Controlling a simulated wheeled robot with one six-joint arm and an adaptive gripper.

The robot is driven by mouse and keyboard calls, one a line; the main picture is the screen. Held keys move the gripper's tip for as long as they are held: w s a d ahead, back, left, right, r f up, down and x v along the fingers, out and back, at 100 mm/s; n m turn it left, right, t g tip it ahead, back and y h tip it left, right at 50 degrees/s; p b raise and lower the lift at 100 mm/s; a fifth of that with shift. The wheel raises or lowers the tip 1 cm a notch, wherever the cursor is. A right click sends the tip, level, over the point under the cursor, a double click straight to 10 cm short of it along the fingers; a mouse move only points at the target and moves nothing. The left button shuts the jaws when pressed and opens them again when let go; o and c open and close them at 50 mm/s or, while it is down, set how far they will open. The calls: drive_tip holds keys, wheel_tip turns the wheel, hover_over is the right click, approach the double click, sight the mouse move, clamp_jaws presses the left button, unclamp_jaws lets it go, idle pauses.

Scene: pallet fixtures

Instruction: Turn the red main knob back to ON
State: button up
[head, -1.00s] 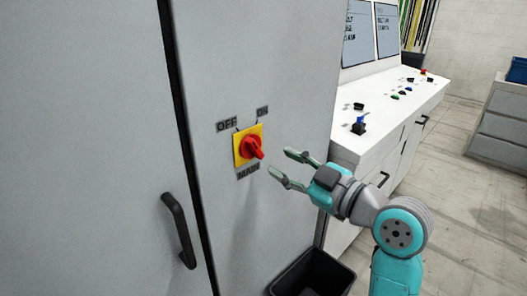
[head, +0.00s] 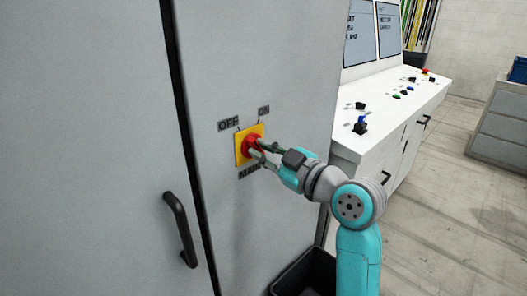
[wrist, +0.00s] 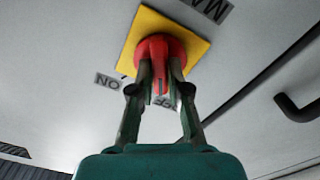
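The red main knob (head: 250,144) sits on a yellow square plate (head: 241,157) on the grey cabinet door. OFF is printed at its upper left, ON at its upper right and MAIN below. My gripper (head: 260,149) reaches in from the right, its fingertips at the knob. In the wrist view the knob (wrist: 159,48) has its raised grip bar between my two fingers (wrist: 160,75), which are closed in on both sides of it. The ON label (wrist: 107,81) shows upside down at left; the OFF label is partly hidden behind the fingers. The knob's exact pointing is hard to tell.
A black door handle (head: 180,229) is on the cabinet's left door. A dark bin (head: 306,272) stands on the floor below my arm. A white control console (head: 392,112) with buttons is to the right. Open floor lies at the far right.

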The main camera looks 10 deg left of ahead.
clamp_jaws()
drive_tip(key=m, duration=1.1)
drive_tip(key=shift+m, duration=0.4)
idle(0.4)
drive_tip(key=o, duration=0.7)
unclamp_jaws()
drive_tip(key=shift+o, duration=0.3)
drive_tip(key=shift+d, duration=0.1)
drive_tip(key=v, duration=1.2)
